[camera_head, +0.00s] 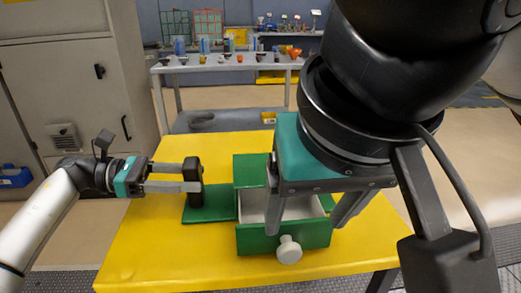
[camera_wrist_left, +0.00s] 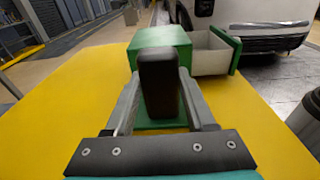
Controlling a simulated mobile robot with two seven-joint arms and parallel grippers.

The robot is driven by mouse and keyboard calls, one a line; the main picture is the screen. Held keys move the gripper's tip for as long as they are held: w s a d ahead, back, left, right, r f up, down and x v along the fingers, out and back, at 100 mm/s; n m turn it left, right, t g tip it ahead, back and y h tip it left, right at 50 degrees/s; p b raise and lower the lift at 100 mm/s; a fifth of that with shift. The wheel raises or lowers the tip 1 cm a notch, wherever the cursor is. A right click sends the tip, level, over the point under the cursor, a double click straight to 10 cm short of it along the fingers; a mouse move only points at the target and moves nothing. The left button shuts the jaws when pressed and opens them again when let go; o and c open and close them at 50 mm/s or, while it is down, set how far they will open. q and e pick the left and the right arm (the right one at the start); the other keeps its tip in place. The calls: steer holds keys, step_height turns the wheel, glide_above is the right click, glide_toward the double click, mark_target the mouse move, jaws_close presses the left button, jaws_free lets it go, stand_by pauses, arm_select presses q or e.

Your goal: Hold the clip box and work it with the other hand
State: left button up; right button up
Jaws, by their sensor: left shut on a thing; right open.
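The green clip box (camera_head: 250,170) stands on the yellow table, and it also shows in the left wrist view (camera_wrist_left: 160,38). A black upright grip (camera_head: 194,205) rises from its green base plate (camera_head: 215,202) on the left. My left gripper (camera_head: 190,178) is shut on this grip, one finger on each side in the left wrist view (camera_wrist_left: 158,90). The box's drawer (camera_head: 258,240) stands open, with a pale inside and a white round knob (camera_head: 288,250) on its front. My right gripper (camera_head: 308,212) is open above the drawer, fingers pointing down; its arm hides part of the box.
The yellow table (camera_head: 150,255) is bare to the left and in front of the box. A grey bench (camera_head: 225,66) with small items stands behind. A large beige cabinet (camera_head: 65,80) stands at the left, and a blue bin (camera_head: 15,177) sits by it.

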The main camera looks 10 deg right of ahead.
stand_by(0.3)
arm_select(q)
steer(key=o, duration=1.3)
steer(key=shift+a, duration=0.1)
